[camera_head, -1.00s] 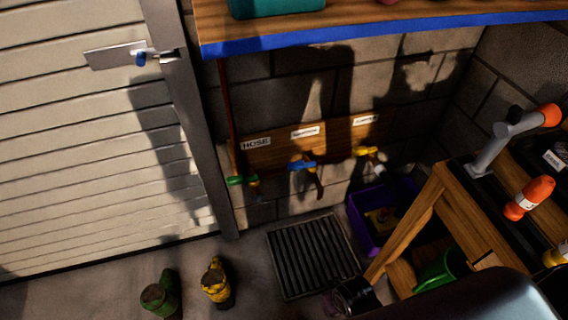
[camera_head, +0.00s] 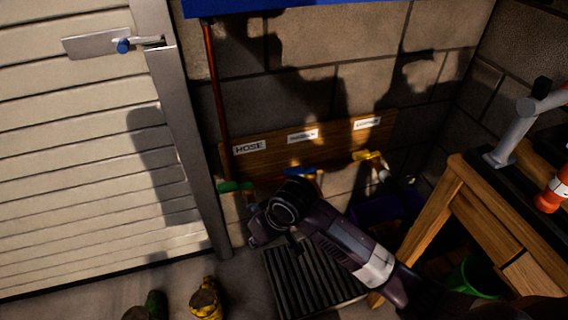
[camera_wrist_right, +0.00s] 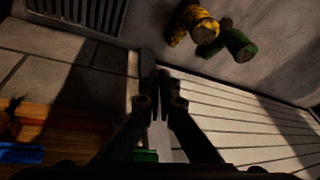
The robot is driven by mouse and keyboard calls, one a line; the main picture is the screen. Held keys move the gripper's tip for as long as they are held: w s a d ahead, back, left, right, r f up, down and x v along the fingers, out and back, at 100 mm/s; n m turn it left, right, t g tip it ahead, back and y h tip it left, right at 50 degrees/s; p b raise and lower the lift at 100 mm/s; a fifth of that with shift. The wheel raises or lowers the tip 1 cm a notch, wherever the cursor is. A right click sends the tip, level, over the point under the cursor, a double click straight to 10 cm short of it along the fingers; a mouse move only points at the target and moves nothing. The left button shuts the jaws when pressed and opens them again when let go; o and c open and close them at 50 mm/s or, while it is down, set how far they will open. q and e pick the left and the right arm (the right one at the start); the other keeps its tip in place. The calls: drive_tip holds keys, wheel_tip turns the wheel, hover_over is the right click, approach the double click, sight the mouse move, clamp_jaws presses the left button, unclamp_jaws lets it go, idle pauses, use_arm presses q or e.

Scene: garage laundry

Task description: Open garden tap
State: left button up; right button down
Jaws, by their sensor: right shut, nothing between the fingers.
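Three taps are on a wooden board (camera_head: 335,140) on the block wall. The green-handled tap (camera_head: 234,187) is under a label reading HOSE (camera_head: 249,147). The blue-handled tap (camera_head: 300,171) is in the middle and the yellow-handled tap (camera_head: 367,156) at the right; their labels are too blurred to read. I cannot tell which is the garden tap. My right gripper (camera_head: 258,230) is shut and empty, in front of and below the green and blue taps, and partly hides them. In the right wrist view, its fingers (camera_wrist_right: 160,80) point past the green handle (camera_wrist_right: 145,156).
A blue-edged shelf (camera_head: 300,7) overhangs the taps. A wooden bench (camera_head: 470,200) stands at the right, a purple bin (camera_head: 385,208) beside it. A floor grate (camera_head: 300,280) lies below. Yellow (camera_head: 206,300) and green boot-like objects stand by the slatted door (camera_head: 80,170).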

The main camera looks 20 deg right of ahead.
drive_tip(key=w+d+r+m+h, duration=0.1)
drive_tip(key=w+d+r, duration=0.3)
drive_tip(key=w+r, duration=0.1)
drive_tip(key=w+d+r+m+h, duration=0.1)
drive_tip(key=w+d+r, duration=0.3)
drive_tip(key=w, duration=0.4)
drive_tip(key=w+d+r+m+h, duration=0.1)
drive_tip(key=w+d+r+m, duration=0.1)
drive_tip(key=w+d+r, duration=0.3)
drive_tip(key=shift+w+r+t, duration=0.3)
drive_tip(key=shift+w+r, duration=0.75)
drive_tip(key=shift+w, duration=0.1)
